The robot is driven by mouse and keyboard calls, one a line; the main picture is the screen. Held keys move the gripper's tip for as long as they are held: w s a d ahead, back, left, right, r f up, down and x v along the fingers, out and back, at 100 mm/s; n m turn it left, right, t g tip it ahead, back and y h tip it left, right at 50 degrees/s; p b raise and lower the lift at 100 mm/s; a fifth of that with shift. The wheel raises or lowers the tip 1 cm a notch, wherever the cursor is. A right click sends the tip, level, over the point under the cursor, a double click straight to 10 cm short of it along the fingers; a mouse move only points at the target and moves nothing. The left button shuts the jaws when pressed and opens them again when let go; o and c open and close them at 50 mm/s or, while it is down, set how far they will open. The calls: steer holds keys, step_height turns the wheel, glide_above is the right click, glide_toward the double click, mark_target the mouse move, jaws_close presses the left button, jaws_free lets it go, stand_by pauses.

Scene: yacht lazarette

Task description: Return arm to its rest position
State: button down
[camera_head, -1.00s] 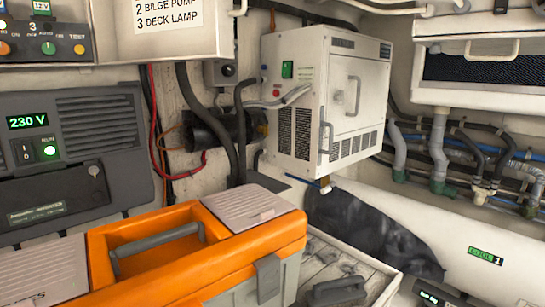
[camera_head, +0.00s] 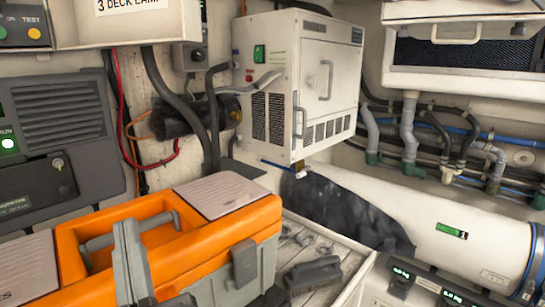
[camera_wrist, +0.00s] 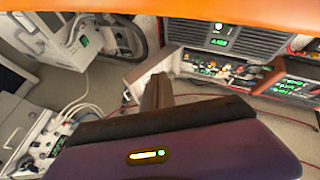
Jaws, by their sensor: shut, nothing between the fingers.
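My gripper (camera_wrist: 157,80) shows in the wrist view as a short brown shape beyond a broad purple housing with a small lit strip. Its fingers are together and nothing shows between them. In the head view a grey jointed piece stands in front of the orange toolbox's handle at lower left; it looks like part of my arm, but I cannot tell which part. I cannot tell whether it touches the toolbox.
An orange toolbox (camera_head: 205,240) fills the lower left. Right of it is a pale tray (camera_head: 333,294) with a dark-handled tool (camera_head: 313,273). A white cabinet (camera_head: 290,90) hangs behind, with pipes (camera_head: 410,140) at right. An orange band crosses the top of the wrist view.

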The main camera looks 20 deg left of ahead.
steer(key=s+d+f+m+h, duration=0.1)
steer(key=s+d+f+h, duration=0.15)
steer(key=d+f, duration=0.9)
steer(key=s+d+f+m+h, duration=0.1)
steer(key=s+d+f+h, duration=0.15)
steer(key=d+f, duration=0.9)
steer(key=s+d+f+m+g+h, duration=0.1)
steer(key=s+d+f+m+h, duration=0.1)
steer(key=d, duration=0.5)
steer(key=s+d+f+m+g+h, duration=0.1)
steer(key=s+d+f+m+h, duration=0.2)
steer(key=s+d+h, duration=0.2)
steer(key=s+d+f+m+g+h, duration=0.1)
steer(key=s+d+f+m+h, duration=0.2)
steer(key=s+d, duration=0.6)
steer(key=shift+s+d+m+h, duration=0.15)
steer(key=shift+s+m+h, duration=0.15)
steer(key=shift+s+h, duration=0.4)
